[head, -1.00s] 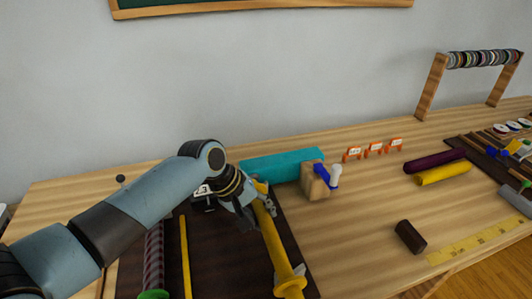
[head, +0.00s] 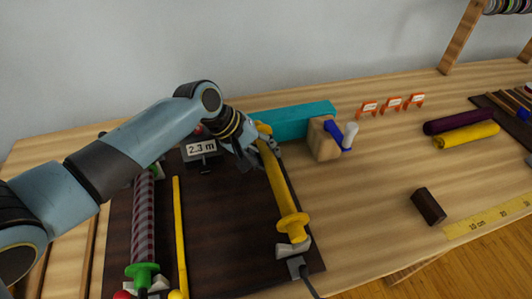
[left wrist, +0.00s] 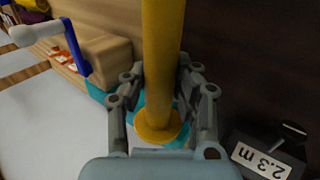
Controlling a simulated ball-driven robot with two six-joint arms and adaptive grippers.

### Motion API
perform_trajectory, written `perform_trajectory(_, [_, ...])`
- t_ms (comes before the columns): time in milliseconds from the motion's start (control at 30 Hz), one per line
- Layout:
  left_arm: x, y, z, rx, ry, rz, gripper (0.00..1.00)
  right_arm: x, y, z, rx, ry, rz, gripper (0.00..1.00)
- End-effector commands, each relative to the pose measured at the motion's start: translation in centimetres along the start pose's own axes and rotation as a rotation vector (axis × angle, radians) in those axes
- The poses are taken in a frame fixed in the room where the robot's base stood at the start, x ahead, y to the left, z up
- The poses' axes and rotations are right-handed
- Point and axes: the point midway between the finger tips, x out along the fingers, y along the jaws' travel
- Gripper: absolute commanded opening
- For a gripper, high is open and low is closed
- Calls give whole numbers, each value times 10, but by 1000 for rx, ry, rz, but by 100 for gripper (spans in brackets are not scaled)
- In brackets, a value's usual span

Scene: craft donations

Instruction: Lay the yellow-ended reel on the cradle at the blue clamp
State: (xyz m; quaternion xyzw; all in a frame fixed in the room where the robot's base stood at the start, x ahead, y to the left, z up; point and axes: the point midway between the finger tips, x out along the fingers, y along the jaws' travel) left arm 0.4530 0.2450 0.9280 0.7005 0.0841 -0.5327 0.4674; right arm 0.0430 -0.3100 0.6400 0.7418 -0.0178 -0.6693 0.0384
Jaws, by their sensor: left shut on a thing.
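The yellow-ended reel (head: 279,190) is a long yellow tube with a flange near each end, lying lengthwise over the right side of a dark board. My left gripper (head: 268,147) is shut around it near its far end. The left wrist view shows the fingers (left wrist: 166,88) on both sides of the yellow tube (left wrist: 160,45), with its far flange close by. A pale grey support (head: 293,247) shows at the reel's near end; I cannot tell whether they touch. A blue clamp handle (head: 349,136) sits at a wooden block (head: 322,140). My right gripper is not in view.
A striped green-ended reel (head: 143,220) and a thin yellow rod (head: 179,230) lie left on the board (head: 225,225). A black stand reads 2.3 m (head: 201,148). A teal bar (head: 298,120) is behind.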

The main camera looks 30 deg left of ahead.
Motion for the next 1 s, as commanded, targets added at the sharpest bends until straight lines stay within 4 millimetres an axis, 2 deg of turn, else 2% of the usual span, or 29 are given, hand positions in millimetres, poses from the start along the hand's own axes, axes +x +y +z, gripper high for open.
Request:
perform_trajectory(33, [7,-5,0,0,0,0,0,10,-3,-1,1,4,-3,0])
perform_trajectory(367, [29,-20,0,0,1,1,0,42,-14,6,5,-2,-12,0])
perform_trajectory(600, [40,-27,0,0,0,1,0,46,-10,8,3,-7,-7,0])
perform_trajectory(1000, [41,-28,0,0,1,2,0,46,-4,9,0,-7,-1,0])
